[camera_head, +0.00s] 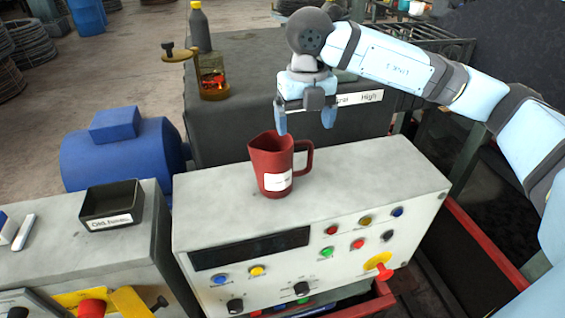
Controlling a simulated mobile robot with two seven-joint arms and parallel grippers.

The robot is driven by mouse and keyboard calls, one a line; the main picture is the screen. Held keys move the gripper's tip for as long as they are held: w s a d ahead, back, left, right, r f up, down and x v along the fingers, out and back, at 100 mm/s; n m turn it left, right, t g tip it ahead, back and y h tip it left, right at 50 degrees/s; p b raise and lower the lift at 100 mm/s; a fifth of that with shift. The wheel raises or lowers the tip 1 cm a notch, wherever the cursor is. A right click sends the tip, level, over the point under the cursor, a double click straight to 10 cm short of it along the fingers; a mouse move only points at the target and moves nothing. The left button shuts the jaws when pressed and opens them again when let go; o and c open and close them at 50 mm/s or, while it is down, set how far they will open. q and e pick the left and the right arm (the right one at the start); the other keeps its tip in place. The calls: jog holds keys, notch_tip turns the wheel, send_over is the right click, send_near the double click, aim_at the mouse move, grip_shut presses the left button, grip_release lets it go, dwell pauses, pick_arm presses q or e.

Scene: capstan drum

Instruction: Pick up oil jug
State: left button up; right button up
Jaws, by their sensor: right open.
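The oil jug (269,163) looks to be the red one with a handle on its right side and a white label low on its front. It stands upright on top of the grey control box. My right gripper (306,121) hangs just above and slightly right of the jug, fingers pointing down. It is open, with its two fingers apart and nothing between them. The left fingertip appears close to the jug's rim; I cannot tell whether they touch. My left gripper is not in view.
The control box (345,182) has buttons, knobs and a display on its front. A black tray (112,207) sits on a grey bench at the left. A blue motor (120,150) is behind it. A lantern-like can (213,82) and a bottle (199,28) stand on the dark cabinet behind.

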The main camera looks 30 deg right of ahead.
aim_at(303, 141)
jog(key=shift+w+f, duration=0.15)
jog(key=shift+f, duration=1.05)
notch_tip(303, 141, down, 4)
jog(key=shift+f+p, duration=0.15)
jog(key=shift+p, duration=0.65)
jog(key=shift+a+f, duration=0.1)
jog(key=shift+f, duration=0.2)
jog(key=shift+r, duration=0.1)
jog(key=c, duration=1.4)
jog(key=shift+r, duration=0.1)
